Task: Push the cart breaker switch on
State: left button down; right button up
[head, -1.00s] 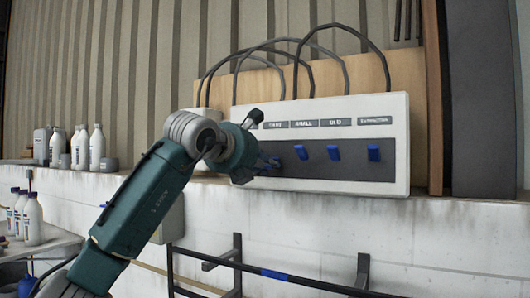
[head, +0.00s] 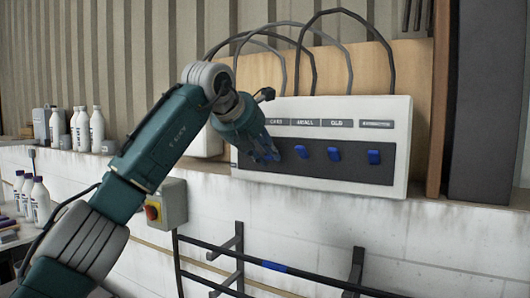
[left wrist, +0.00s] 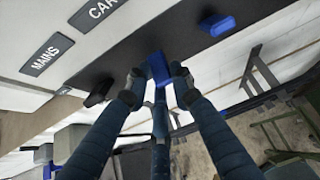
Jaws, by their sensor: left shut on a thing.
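The white breaker panel (head: 400,125) has a dark strip with a row of blue switches under grey labels. The cart switch (left wrist: 158,68) is blue and sits below the cart label (left wrist: 97,10) in the left wrist view. My left gripper (left wrist: 157,78) is closed around it, with fingertips on both sides and one finger below. In the head view my left gripper (head: 268,152) covers that switch at the panel's left part. Whether the switch is up or down is hard to tell. My right gripper is not in view.
Other blue switches hang to the right, under small (head: 301,152), old (head: 334,154) and extraction (head: 374,157). A black lever (left wrist: 98,92) is near the mains label (left wrist: 47,55). A box with a red button (head: 165,203) and a black rail (head: 275,266) are below. White bottles (head: 90,128) stand left.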

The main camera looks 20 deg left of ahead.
pick_arm(q)
jog(key=shift+d+f, duration=0.1)
jog(key=shift+f, duration=0.3)
jog(key=c, duration=1.6)
grip_release()
jog(key=shift+c, duration=0.2)
jog(key=shift+o, duration=0.3)
jog(key=shift+d+r, duration=0.15)
jog(key=shift+r, duration=0.2)
jog(key=shift+s+r, duration=0.2)
jog(key=shift+s, duration=0.1)
jog(key=v, duration=1.1)
